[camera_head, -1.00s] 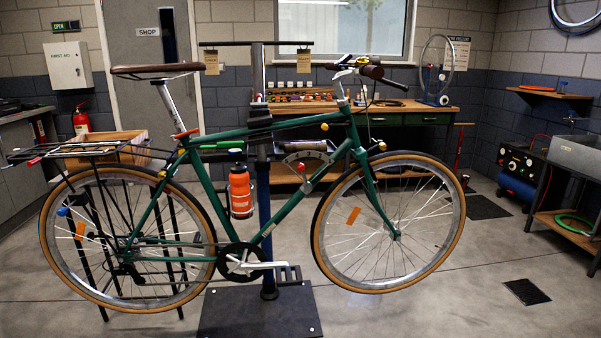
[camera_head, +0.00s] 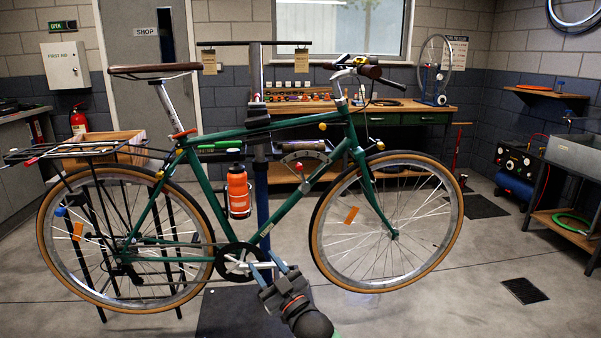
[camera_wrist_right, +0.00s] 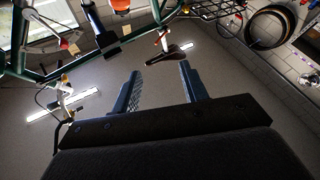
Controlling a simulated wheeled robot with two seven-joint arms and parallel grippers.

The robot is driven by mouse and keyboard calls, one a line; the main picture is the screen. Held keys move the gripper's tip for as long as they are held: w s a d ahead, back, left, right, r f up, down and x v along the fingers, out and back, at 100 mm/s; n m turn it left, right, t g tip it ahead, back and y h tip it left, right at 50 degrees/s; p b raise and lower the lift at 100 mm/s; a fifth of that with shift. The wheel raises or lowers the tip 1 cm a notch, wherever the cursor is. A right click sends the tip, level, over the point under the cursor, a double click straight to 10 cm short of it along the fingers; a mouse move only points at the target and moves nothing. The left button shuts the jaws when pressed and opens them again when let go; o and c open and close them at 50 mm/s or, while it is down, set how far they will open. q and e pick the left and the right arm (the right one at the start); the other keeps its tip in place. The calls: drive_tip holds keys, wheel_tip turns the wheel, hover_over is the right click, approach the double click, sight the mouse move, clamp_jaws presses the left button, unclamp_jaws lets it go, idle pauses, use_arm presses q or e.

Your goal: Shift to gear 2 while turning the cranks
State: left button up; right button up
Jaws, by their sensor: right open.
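The green bicycle (camera_head: 195,190) is held on a work stand, side-on. Its chainring (camera_head: 232,262) is low in the middle, with a silver crank arm (camera_head: 248,264) pointing right. My right gripper (camera_head: 267,262) is open at the end of that crank arm and largely covers the pedal; I cannot tell whether they touch. In the right wrist view its two blue-grey fingers (camera_wrist_right: 158,68) are spread with nothing visible between them. A pale arc-shaped plate with a red knob (camera_head: 298,165), perhaps the gear shifter, sits by the down tube; its marks are too small to read. My left gripper is out of view.
The stand's dark base plate (camera_head: 225,312) lies under the bike. An orange bottle (camera_head: 239,191) hangs at the frame. The front wheel (camera_head: 388,220) is right of my right arm. A workbench (camera_head: 425,109) stands behind. Open floor lies in front at right.

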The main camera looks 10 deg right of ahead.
drive_tip(key=w+a+r+n+g+y, duration=0.2)
drive_tip(key=w+r+n, duration=0.15)
drive_tip(key=r, duration=0.45)
drive_tip(key=w+a+r+n+g+y, duration=0.1)
drive_tip(key=w+a+r+n, duration=0.1)
drive_tip(key=r+n, duration=0.45)
drive_tip(key=w+a+r+n+g+y, duration=0.2)
drive_tip(key=w+r+n, duration=0.1)
drive_tip(key=r, duration=0.7)
drive_tip(key=w+d+r+n+t+h, duration=0.2)
drive_tip(key=w+d+n+h, duration=0.2)
drive_tip(key=w+n, duration=0.1)
drive_tip(key=n+t+h, duration=0.2)
drive_tip(key=n+h, duration=0.9)
drive_tip(key=n, duration=0.1)
approach(300, 168)
drive_tip(key=a, duration=0.3)
drive_tip(key=d+n+h, duration=0.2)
drive_tip(key=n, duration=0.3)
drive_tip(key=shift+w+a, duration=0.2)
drive_tip(key=shift+w, duration=3.05)
